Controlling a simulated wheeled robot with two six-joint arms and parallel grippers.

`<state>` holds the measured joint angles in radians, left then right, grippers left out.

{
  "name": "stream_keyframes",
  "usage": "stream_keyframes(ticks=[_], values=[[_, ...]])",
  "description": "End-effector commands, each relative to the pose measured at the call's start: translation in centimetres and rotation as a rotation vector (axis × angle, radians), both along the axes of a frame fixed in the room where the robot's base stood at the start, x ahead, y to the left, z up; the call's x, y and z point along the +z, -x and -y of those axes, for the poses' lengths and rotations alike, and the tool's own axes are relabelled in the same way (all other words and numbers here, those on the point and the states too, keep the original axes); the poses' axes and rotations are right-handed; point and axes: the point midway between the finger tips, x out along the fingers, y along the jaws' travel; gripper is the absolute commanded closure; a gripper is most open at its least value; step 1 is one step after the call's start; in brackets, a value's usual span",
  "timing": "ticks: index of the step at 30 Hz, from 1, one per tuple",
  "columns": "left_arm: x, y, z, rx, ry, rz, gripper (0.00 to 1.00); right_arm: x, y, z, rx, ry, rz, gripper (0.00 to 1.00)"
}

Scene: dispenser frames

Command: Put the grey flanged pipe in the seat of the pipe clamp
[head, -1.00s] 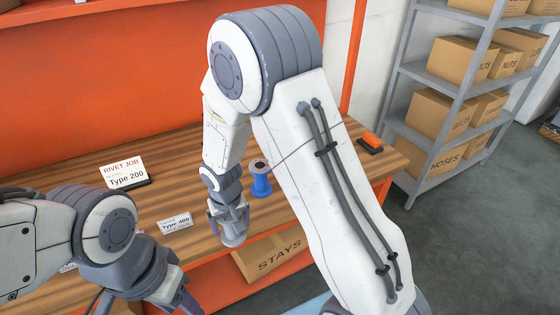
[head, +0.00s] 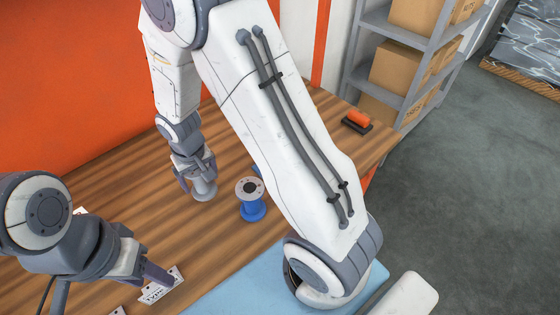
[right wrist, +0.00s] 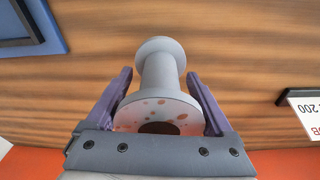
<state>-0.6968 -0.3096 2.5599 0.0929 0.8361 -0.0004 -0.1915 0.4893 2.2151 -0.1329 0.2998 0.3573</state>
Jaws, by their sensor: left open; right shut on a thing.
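The grey flanged pipe (head: 203,190) is upright in my right gripper (head: 196,176), low over the wooden bench. In the right wrist view the pipe (right wrist: 160,72) stands between the two purple fingers of my right gripper (right wrist: 165,95); its near flange has reddish spots and a dark bore. I cannot tell whether its lower end touches the bench. My left gripper (head: 150,270) is open and empty, near a white card. I cannot make out the pipe clamp for sure; a small blue part (head: 256,170) shows partly behind my right arm.
A blue spool-like part (head: 252,207) with a grey top stands right of the pipe. A printed card (head: 160,287) lies by my left gripper. A light blue mat (head: 235,292) lies in front. An orange item (head: 357,118) is at the far right. Shelving (head: 395,70) stands behind.

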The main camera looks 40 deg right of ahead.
Motion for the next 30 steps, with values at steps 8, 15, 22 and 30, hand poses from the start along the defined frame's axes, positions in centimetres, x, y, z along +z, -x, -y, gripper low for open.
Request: stream_keyframes(ticks=[8,15,22,30], values=[[0.4,0.0,0.0,0.0,0.0,0.0,0.5,4.6,4.1,13.3,-0.127,0.007,-0.006,1.0],[0.6,0.0,0.0,0.0,0.0,0.0,0.5,7.7,11.6,21.2,-0.222,0.0,-0.005,1.0],[0.7,0.0,0.0,0.0,0.0,0.0,0.5,9.0,16.5,23.9,-0.269,-0.003,0.006,1.0],[1.0,0.0,0.0,0.0,0.0,0.0,0.5,8.0,15.7,24.1,-0.267,-0.008,0.004,1.0]])
